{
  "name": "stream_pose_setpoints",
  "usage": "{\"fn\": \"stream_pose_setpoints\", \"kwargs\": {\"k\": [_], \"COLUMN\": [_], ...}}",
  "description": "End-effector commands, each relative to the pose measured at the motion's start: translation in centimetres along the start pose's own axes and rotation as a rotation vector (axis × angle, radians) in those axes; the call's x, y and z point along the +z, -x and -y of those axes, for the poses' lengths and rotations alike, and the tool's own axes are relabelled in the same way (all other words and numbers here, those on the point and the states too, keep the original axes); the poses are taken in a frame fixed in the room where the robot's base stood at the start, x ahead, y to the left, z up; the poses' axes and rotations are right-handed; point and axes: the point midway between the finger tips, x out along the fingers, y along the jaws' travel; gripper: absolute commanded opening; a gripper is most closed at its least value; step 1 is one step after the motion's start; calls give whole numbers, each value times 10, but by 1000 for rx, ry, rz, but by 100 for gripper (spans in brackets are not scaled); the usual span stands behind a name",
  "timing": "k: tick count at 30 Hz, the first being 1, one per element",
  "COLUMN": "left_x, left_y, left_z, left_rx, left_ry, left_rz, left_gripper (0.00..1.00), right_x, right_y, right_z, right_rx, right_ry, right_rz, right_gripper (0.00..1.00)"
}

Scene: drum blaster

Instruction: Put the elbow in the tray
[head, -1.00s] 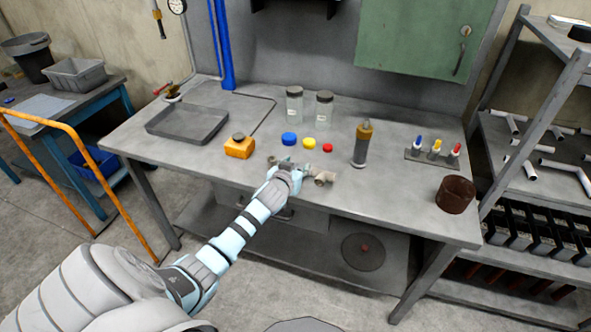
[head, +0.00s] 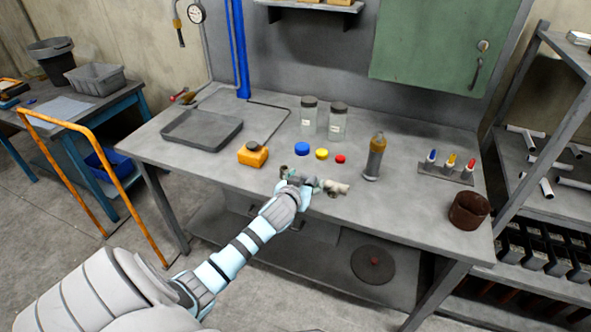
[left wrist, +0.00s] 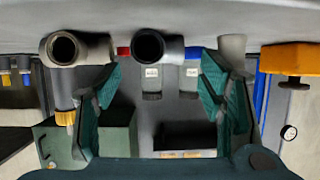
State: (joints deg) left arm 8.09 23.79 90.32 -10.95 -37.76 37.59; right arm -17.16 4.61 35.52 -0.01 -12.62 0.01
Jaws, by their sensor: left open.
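Several pipe fittings lie near the front edge of the grey workbench. A dark grey fitting with a round open end (left wrist: 155,47) looks like the elbow; it shows between my left gripper's fingers in the left wrist view, which is upside down. A larger grey fitting (head: 335,187) lies to its right in the head view, and a brownish one (head: 284,172) to its left. My left gripper (left wrist: 160,80) is open, its teal fingers apart and empty, short of the fittings; its wrist partly hides them in the head view. The shallow grey tray (head: 203,129) is empty at the bench's back left.
An orange container (head: 253,154) stands between tray and fittings. Blue (head: 302,148), yellow (head: 322,154) and red (head: 340,159) caps, two jars (head: 309,116) and an amber-topped bottle (head: 374,157) stand behind. A brown pot (head: 469,210) is at the right.

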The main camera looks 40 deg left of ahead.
Motion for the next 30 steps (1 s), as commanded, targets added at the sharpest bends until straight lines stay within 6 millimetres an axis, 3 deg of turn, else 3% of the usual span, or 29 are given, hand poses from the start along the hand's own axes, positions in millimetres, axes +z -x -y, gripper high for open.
{"fn": "stream_pose_setpoints", "kwargs": {"k": [1, 6, 10, 15, 21, 23, 26, 29, 30], "left_x": [-6, -8, -6, -5, -3, 8, 69, 185, 240], "left_y": [16, 71, 100, 115, 114, 111, 97, 96, 105], "left_z": [1, 1, 1, 2, 2, 3, 13, 27, 33], "left_rx": [2, 2, 1, 0, -1, -4, -15, -8, 6], "left_ry": [-2, -3, 0, 1, 0, -11, -67, -161, -199], "left_rz": [0, 1, 1, 1, 3, 25, 143, 356, 454], "left_gripper": [63, 63, 63, 63, 63, 63, 63, 63, 63], "right_x": [-1, -2, -3, -3, -3, -3, -3, -3, -3], "right_y": [10, 25, 30, 31, 30, 30, 30, 30, 30], "right_z": [-1, -2, -2, -2, -2, -2, -2, -2, -2], "right_rx": [0, 0, 0, 0, 0, -1, -1, -1, -1], "right_ry": [0, 0, 0, 0, 0, 0, 0, 0, 0], "right_rz": [0, 0, 0, 0, 0, 0, 0, 0, 0], "right_gripper": [0, 0, 0, 0, 0, 0, 0, 0, 0]}}
